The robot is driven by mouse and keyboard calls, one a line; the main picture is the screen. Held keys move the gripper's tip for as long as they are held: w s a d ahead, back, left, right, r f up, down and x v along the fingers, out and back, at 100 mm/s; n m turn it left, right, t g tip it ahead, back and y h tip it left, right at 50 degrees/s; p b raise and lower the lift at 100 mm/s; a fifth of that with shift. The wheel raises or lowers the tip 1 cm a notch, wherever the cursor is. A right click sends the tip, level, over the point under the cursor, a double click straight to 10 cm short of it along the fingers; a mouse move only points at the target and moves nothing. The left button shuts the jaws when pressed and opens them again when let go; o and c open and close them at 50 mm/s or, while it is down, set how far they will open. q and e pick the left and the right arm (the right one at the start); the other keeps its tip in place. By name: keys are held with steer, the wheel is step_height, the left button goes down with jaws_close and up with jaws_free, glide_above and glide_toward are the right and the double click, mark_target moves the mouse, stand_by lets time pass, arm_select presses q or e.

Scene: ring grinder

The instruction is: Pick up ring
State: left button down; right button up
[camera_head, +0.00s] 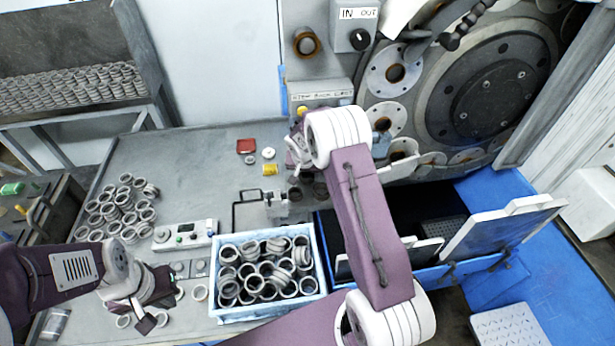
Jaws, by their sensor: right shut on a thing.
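A blue-rimmed bin (213,284) full of grey metal rings (263,270) stands at the front of the grey table. Several more rings (118,212) lie loose at the left of the table, and a few lie near my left gripper (152,318). That gripper is low over the front left of the table; its jaw gap is not clear. My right arm reaches over the bin's right side toward the machine. My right gripper (292,152) is by the machine's front, shut on what seems to be a ring, mostly hidden by the wrist.
The ring grinder (480,90) with its large disc fills the upper right. A control box (185,235) and a small metal fixture (277,204) stand on the table. Table space (190,170) at the back left is clear.

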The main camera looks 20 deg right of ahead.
steer(key=shift+w+r, duration=0.15)
steer(key=shift+r, duration=0.05)
step_height(320, 180, up, 10)
steer(key=b, duration=0.2)
steer(key=s+a+b, duration=0.3)
steer(key=s+b, duration=0.4)
steer(key=s, duration=0.6)
steer(key=shift+s+a+f, duration=0.2)
steer(key=shift+s+a, duration=0.05)
steer(key=shift+s, duration=0.1)
